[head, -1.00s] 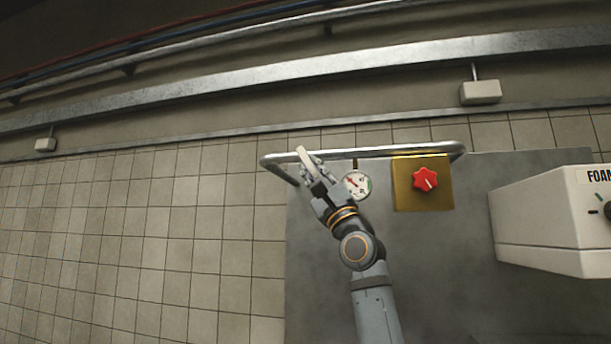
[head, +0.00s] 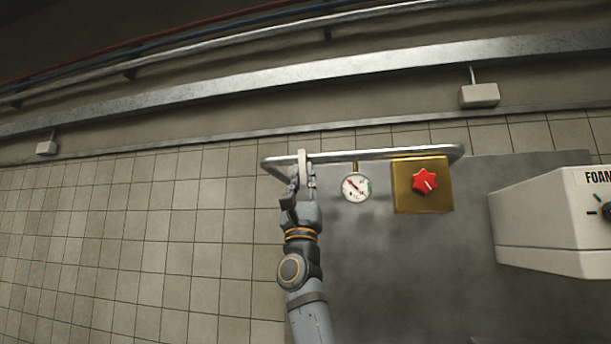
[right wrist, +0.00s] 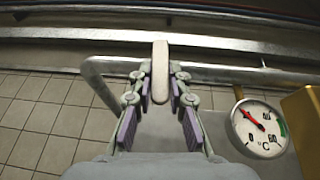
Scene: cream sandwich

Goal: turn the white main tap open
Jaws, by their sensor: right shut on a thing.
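The white main tap (head: 302,160) is a pale lever at the left part of the metal pipe. It points nearly straight up and down in the head view. It also shows in the right wrist view (right wrist: 160,66), upright across the pipe. My right gripper (head: 303,176) is shut on the lever, with a finger on either side of it in the right wrist view (right wrist: 160,92). The fingers hide part of the lever in the head view. My left gripper is not in view.
A round temperature gauge (head: 356,187) hangs from the pipe (head: 345,154) right of my gripper. Further right are a brass block (head: 408,203) with a red knob (head: 425,180) and a white foam box (head: 545,225).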

